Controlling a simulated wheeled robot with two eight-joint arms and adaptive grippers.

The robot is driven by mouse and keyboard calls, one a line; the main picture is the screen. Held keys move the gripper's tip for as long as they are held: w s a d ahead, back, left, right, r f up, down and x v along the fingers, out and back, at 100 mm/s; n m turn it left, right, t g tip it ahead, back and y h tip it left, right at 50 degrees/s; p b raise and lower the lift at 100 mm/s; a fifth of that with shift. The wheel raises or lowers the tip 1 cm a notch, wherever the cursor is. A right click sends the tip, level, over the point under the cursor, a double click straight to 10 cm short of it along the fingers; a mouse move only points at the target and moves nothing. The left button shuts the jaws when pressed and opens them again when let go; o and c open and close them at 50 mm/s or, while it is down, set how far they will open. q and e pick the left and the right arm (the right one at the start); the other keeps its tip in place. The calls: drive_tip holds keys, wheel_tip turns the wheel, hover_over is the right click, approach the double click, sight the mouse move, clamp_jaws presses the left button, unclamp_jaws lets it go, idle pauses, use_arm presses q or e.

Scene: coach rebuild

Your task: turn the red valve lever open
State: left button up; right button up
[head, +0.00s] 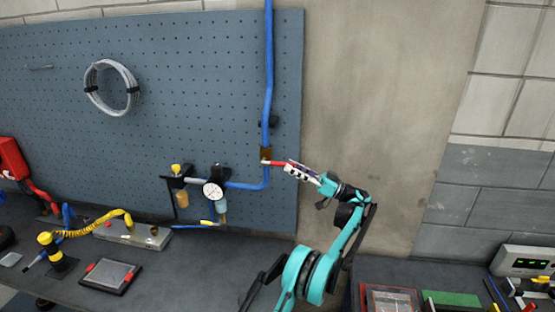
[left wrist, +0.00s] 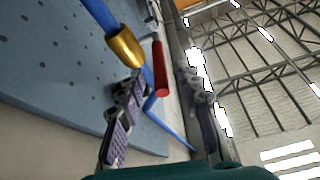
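The red valve lever (head: 277,163) sticks out to the right from a brass valve body (head: 265,153) on the blue pipe, roughly across the upright pipe above it. In the left wrist view the red lever (left wrist: 160,70) points toward the camera beside the brass body (left wrist: 125,46). My left gripper (head: 289,168) is at the lever's free end in the head view. In the left wrist view its fingers (left wrist: 163,82) are spread, with the lever's end appearing between them; I cannot tell whether either finger touches it. My right gripper is not in view.
A blue pegboard (head: 150,60) stands behind the pipe (head: 268,60). A pressure gauge (head: 213,191) and fittings sit left of the valve. The workbench (head: 200,265) below holds several tools. Bare wall (head: 380,90) lies to the right.

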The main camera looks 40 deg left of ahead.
use_arm(q)
drive_tip(key=x, duration=0.6)
drive_tip(key=shift+s+a+r, duration=0.1)
drive_tip(key=shift+a, duration=0.05)
clamp_jaws()
